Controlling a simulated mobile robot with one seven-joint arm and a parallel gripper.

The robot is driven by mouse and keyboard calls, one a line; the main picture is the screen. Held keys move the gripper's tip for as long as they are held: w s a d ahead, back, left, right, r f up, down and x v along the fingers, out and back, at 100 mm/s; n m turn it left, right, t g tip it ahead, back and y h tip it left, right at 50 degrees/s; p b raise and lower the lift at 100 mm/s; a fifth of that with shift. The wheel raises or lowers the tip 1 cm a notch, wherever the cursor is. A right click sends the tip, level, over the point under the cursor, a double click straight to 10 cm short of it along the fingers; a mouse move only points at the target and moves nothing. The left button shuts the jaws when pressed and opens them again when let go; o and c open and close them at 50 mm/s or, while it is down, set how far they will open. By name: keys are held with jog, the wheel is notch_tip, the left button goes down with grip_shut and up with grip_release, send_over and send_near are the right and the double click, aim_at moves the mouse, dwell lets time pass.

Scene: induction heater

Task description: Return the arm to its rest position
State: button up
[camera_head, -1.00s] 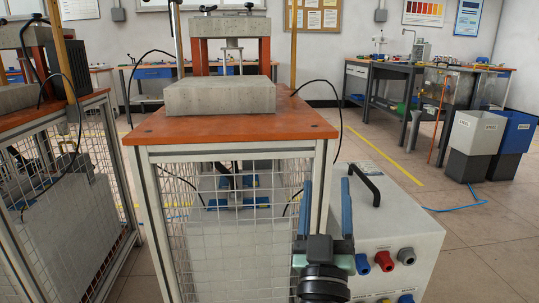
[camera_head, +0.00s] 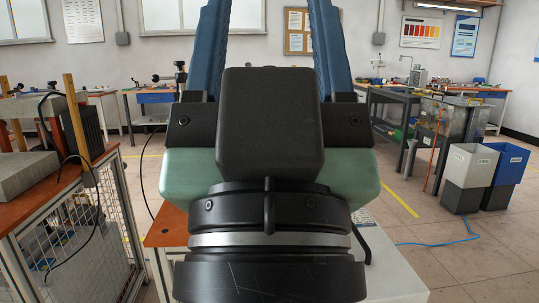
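My gripper (camera_head: 268,8) fills the middle of the head view, raised and very close to the camera.
Another orange-topped caged bench (camera_head: 35,203) with a concrete block (camera_head: 22,176) stands at left. A white box (camera_head: 395,275) is partly hidden at lower right. Grey and blue bins (camera_head: 470,165) stand farther right. A blue hose (camera_head: 445,241) lies on open floor.

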notch_tip(320, 180, up, 28)
jog(key=p, duration=2.6)
jog(key=shift+r, duration=0.25)
